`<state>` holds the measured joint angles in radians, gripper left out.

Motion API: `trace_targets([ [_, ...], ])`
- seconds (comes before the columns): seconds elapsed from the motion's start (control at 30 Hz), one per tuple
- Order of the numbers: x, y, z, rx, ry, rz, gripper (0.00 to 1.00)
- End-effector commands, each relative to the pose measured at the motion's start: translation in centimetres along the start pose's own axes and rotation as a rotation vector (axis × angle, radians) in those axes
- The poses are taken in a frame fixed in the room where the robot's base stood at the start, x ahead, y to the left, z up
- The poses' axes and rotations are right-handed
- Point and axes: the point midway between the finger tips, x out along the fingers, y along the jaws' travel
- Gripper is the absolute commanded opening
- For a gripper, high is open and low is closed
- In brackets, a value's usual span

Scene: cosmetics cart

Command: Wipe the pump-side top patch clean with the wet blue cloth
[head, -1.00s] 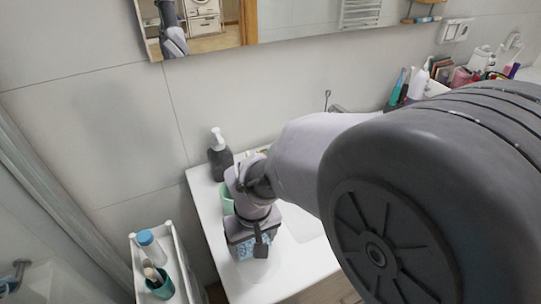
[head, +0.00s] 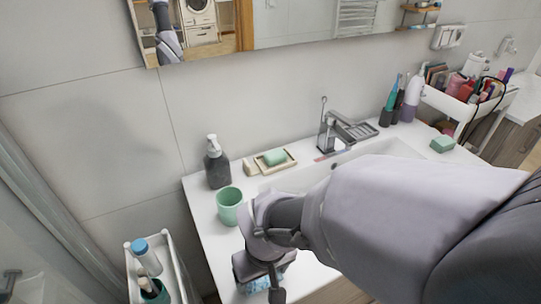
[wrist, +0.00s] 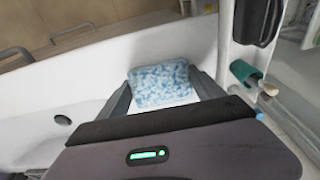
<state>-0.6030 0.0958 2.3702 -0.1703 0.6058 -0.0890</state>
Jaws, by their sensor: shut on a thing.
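The blue-and-white mottled cloth (wrist: 163,82) is between the two fingers of my gripper (wrist: 160,98) in the wrist view. In the head view the cloth (head: 258,286) shows below my gripper (head: 262,270), over the near left part of the white washstand top (head: 212,240). I cannot tell whether the cloth touches the top. The dark pump bottle (head: 217,168) stands upright at the back left of the top, well behind my gripper. No dirty patch can be made out; my arm and gripper hide part of the top.
A green cup (head: 229,207) stands between the pump bottle and my gripper. A soap dish (head: 289,161) with green soap and a tap (head: 327,134) are at the back. A narrow white cart (head: 172,255) stands left of the washstand. The drain (wrist: 63,120) shows in the wrist view.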

Motion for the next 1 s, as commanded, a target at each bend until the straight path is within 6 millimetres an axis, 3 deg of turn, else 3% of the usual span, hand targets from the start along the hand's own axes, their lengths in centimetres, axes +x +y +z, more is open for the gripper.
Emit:
trace_targets([
  [0.27,-0.7,0.0,0.9,0.001,-0.007,0.000,0.45],
  [0.73,-7.1,0.0,-0.2,-0.001,-0.003,0.000,0.45],
  [1.0,-6.9,0.0,-0.2,0.000,-0.003,0.000,0.45],
])
